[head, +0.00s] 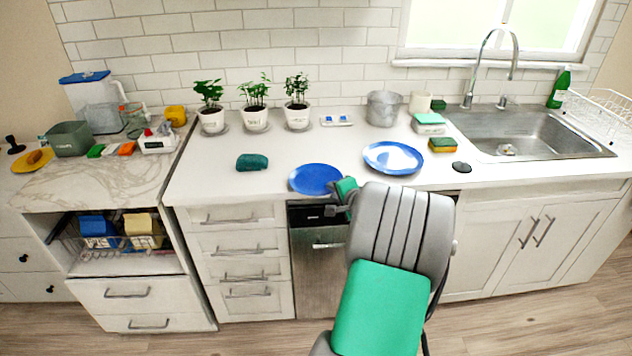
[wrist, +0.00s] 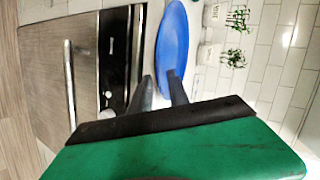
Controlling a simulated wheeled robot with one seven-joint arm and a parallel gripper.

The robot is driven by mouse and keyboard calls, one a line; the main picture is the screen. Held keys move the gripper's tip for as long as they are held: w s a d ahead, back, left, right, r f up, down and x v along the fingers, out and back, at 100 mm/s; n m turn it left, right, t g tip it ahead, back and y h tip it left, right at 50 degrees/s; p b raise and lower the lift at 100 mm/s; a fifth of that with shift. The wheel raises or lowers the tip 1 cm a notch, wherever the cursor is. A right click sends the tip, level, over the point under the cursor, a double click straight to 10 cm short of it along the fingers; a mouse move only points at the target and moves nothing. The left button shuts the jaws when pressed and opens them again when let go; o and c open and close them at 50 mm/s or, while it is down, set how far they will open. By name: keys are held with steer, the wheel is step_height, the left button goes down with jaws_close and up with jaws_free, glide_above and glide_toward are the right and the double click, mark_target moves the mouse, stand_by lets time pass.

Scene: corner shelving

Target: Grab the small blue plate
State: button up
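The small blue plate (head: 316,179) lies flat near the front edge of the white counter. A larger blue plate (head: 393,158) with a pale glare lies to its right. My gripper (head: 334,193) is at the right front rim of the small plate, by the counter's edge. In the wrist view, the fingers of my gripper (wrist: 159,77) are apart, and the near end of the small blue plate (wrist: 172,42) shows at the tips. I cannot tell whether the rim is between the fingers or just beyond them. My arm covers part of the counter front.
A dark green cloth-like item (head: 252,162) lies left of the plate. Several potted plants (head: 255,118) stand behind, near the tiled wall. A metal pot (head: 383,108), a sponge (head: 442,145) and the sink (head: 530,135) are to the right. A dishwasher (head: 318,270) is below.

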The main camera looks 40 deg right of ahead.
jaws_close()
stand_by(1.1)
